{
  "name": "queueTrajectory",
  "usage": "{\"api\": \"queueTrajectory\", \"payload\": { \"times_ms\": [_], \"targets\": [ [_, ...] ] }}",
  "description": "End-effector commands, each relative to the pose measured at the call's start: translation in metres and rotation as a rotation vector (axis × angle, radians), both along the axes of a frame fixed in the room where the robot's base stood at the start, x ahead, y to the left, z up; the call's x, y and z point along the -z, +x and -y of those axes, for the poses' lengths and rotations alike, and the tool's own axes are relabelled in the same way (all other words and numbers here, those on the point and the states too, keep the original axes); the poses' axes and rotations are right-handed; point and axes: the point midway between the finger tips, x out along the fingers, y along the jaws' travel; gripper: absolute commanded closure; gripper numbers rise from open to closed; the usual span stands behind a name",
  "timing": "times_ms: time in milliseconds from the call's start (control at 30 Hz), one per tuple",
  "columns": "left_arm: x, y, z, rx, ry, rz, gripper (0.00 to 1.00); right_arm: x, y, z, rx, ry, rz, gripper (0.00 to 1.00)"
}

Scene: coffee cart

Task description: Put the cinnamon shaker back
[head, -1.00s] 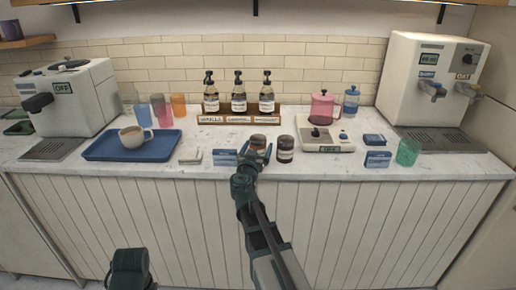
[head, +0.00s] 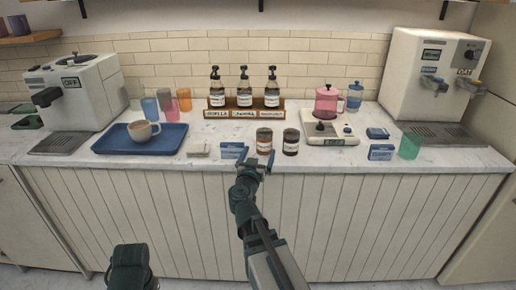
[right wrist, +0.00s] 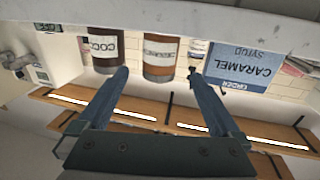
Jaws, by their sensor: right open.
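My right gripper (head: 255,160) is open and empty, just in front of the cinnamon shaker and lower. In the right wrist view, which is upside down, the cinnamon shaker (right wrist: 160,55) shows between the two spread fingers, beyond their tips, with the cocoa shaker (right wrist: 106,50) to its left. My left gripper is not in view.
A blue box (head: 233,151) stands just left of the cinnamon shaker. Behind is a wooden rack (head: 232,114) with syrup bottles. A white scale (head: 345,132) with a pink pot (head: 327,102) is to the right. A blue tray (head: 105,144) with a cup is left.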

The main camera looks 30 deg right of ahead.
Motion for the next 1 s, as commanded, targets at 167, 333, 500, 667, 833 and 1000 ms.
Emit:
{"api": "queueTrajectory", "payload": {
  "times_ms": [167, 333, 500, 667, 833, 1000],
  "targets": [
    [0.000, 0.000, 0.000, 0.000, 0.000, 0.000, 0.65, 0.000, -0.016, -0.007, 0.000, 0.000, 0.000, 0.00],
    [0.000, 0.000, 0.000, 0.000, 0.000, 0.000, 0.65, 0.000, -0.016, -0.007, 0.001, 0.000, 0.000, 0.00],
    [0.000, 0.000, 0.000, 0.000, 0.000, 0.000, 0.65, 0.002, -0.016, -0.009, 0.005, 0.003, -0.009, 0.00],
    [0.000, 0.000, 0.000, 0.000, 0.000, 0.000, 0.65, 0.030, -0.024, -0.032, 0.056, 0.054, -0.138, 0.00],
    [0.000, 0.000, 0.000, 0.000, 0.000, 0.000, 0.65, 0.106, -0.053, -0.102, 0.049, 0.170, -0.547, 0.00],
    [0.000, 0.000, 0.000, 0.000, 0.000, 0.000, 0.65, 0.180, -0.108, -0.205, -0.176, 0.258, -1.068, 0.00]
  ]
}}
